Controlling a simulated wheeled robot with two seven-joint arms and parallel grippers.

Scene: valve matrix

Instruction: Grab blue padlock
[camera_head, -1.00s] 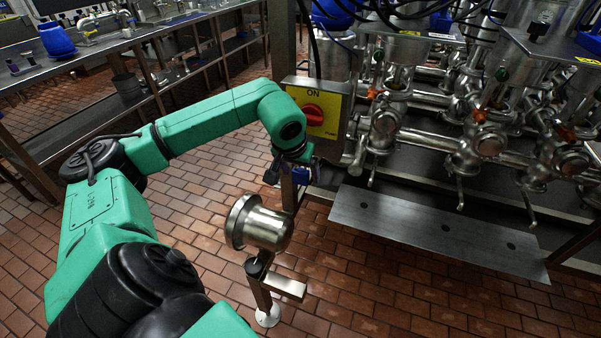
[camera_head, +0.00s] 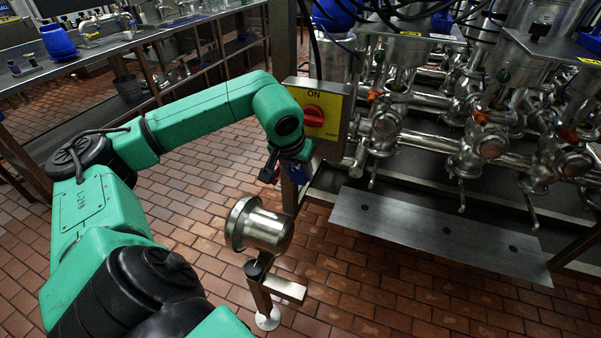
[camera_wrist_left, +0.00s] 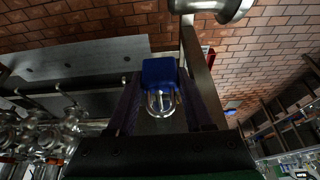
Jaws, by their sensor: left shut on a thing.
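The blue padlock (camera_wrist_left: 158,72) with its silver shackle (camera_wrist_left: 161,103) shows in the left wrist view. It sits between the two dark fingers of my left gripper (camera_wrist_left: 160,85), which is shut on it. The shackle points toward the palm and the blue body sticks out past the fingers. My right gripper is in neither view.
A yellow switch box with a red knob (camera_head: 314,116) is close by my left wrist. A steel cylinder (camera_head: 262,228) on a post stands below. Steel valves and pipes (camera_head: 478,145) fill the right, above a grey plate (camera_head: 440,238).

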